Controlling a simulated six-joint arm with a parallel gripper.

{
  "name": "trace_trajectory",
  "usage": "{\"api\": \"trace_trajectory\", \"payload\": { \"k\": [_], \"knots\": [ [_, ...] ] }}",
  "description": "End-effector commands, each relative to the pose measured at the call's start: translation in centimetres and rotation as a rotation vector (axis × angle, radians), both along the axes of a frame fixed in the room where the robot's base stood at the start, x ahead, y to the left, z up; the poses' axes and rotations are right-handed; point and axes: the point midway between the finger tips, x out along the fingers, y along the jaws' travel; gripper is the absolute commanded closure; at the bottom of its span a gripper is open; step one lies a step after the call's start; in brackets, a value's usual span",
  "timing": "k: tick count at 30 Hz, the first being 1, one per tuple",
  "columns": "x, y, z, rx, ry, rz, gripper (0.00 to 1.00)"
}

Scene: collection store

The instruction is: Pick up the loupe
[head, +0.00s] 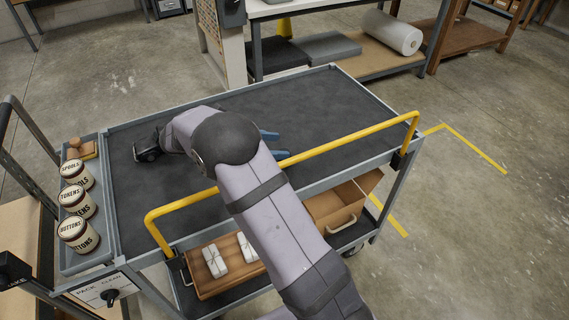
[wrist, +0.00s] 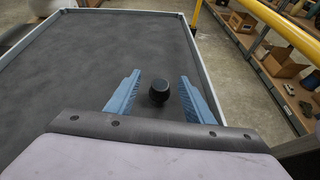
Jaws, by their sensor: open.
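The loupe (wrist: 159,91) looks like a small black rounded cylinder in the wrist view. It stands on the dark top of the cart and lies between the two blue fingers of my gripper (wrist: 160,76). The gripper is open, with a visible gap on each side of the loupe. In the head view the blue fingertips of my gripper (head: 270,144) show just right of my arm's dark joint. The loupe is not visible there; my arm covers much of that area.
Several labelled tins (head: 77,202) stand in the left side tray. An open cardboard box (head: 340,203) is on the lower shelf.

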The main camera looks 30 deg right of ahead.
Motion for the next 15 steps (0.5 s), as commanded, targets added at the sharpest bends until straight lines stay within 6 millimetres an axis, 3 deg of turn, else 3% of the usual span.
{"api": "trace_trajectory", "payload": {
  "k": [3,8,15],
  "knots": [
    [-0.3,0.0,-1.4,-0.032,0.046,0.008,0.52],
    [-0.5,-0.1,-1.5,-0.038,0.058,0.008,0.52],
    [-0.6,-1.6,-2.1,-0.036,0.058,0.005,0.52]
  ]
}}
